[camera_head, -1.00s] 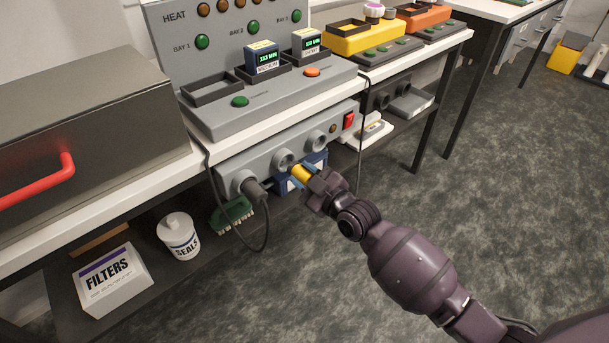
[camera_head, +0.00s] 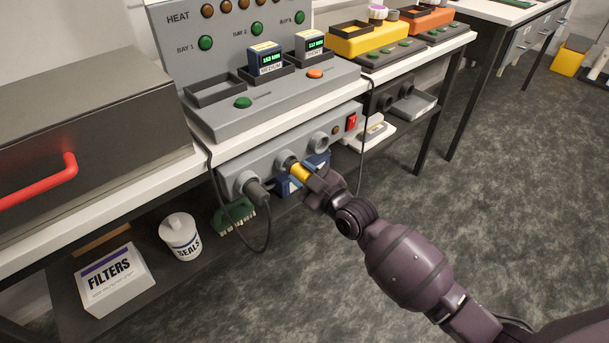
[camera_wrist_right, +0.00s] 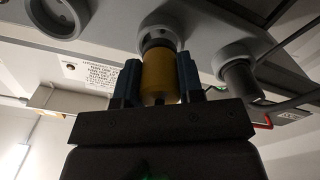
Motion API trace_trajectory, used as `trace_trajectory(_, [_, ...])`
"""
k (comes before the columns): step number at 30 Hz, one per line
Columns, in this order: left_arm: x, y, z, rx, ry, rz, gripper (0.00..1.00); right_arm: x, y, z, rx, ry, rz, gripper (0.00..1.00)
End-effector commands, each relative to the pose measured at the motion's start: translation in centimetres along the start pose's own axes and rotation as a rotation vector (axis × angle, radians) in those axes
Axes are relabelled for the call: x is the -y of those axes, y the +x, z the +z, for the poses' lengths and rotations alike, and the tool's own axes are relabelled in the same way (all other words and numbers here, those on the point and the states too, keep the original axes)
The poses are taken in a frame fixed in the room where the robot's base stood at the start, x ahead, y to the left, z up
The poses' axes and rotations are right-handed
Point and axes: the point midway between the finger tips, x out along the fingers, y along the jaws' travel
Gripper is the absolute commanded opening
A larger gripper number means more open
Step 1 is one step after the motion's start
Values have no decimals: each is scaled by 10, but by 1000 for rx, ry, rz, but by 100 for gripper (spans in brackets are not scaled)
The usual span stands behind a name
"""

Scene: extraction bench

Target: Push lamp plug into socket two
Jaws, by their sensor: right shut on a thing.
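The yellow lamp plug (camera_head: 300,172) is in my right gripper (camera_head: 306,176), at the mouth of the middle socket (camera_head: 284,161) on the grey socket strip (camera_head: 232,162). In the right wrist view, the blue fingers of the right gripper (camera_wrist_right: 160,82) are shut on both sides of the yellow plug (camera_wrist_right: 158,72). The plug's front end lines up with the round socket (camera_wrist_right: 155,32). How deep the plug sits cannot be told. My left gripper is not in view.
A dark plug (camera_head: 256,190) with a hanging cable fills the left socket. The right socket (camera_head: 318,141) is empty, near a red switch (camera_head: 351,122).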

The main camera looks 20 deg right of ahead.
Motion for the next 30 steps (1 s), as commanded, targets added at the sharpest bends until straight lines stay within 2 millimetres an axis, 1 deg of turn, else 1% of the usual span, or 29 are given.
trace_trajectory(24, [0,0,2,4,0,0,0,0,17,0,0,0,0,2])
trace_trajectory(25, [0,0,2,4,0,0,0,0,16,0,0,0,0,40])
trace_trajectory(30, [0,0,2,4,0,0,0,0,16,0,0,0,0,65])
